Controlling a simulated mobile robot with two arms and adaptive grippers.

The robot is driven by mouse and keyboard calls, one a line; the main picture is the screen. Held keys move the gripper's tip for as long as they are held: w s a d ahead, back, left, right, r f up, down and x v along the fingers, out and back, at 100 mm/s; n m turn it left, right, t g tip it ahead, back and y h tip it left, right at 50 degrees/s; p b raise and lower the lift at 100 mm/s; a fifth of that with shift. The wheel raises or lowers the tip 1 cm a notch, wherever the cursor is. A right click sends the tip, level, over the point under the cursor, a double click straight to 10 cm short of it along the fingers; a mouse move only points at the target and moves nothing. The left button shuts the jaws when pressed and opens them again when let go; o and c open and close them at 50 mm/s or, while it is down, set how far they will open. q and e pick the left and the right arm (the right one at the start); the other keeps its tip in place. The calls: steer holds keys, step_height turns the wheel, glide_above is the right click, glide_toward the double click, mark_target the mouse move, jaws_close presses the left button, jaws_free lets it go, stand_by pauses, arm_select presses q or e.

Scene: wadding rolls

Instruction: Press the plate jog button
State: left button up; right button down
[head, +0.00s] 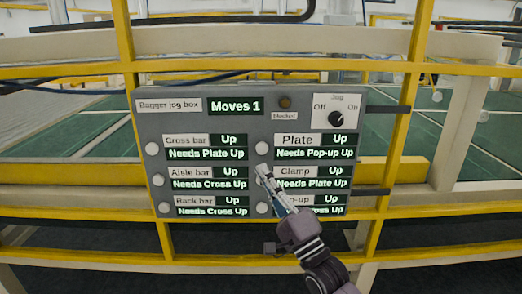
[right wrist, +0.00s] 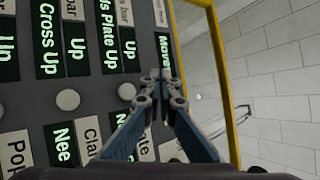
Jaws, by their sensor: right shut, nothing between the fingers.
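The grey bagger jog box (head: 240,112) faces me. The Plate label (head: 298,140) is at its upper right, reading Up and Needs Pop-up Up. The round white plate jog button (head: 262,148) is left of that label and shows unobstructed. In the right wrist view the plate button (right wrist: 127,91) appears just left of the fingertips. My right gripper (head: 262,172) is shut and empty, its tips just below the plate button in the head view, covering the Clamp button there. I cannot tell whether the tips touch the panel. My left gripper is not in view.
Other white buttons, such as the Cross bar button (head: 152,149), line the panel. A Jog knob (head: 336,118) and a dark amber lamp (head: 285,102) are near the top. Yellow rails (head: 124,50) frame the box. A sign reads Moves 1 (head: 236,106).

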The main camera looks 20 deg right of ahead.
mark_target(262, 148)
steer(key=shift+w, duration=0.1)
steer(key=shift+w+d+b, duration=0.4)
steer(key=shift+w+b, duration=0.35)
steer(key=shift+w, duration=0.65)
steer(key=shift+w+d+b, duration=0.4)
steer(key=shift+w+b, duration=0.35)
steer(key=shift+w, duration=0.65)
steer(key=shift+w+d+b, duration=0.4)
steer(key=shift+w+b, duration=0.35)
steer(key=shift+w, duration=0.65)
steer(key=shift+w+d, duration=0.1)
steer(key=shift+w, duration=0.3)
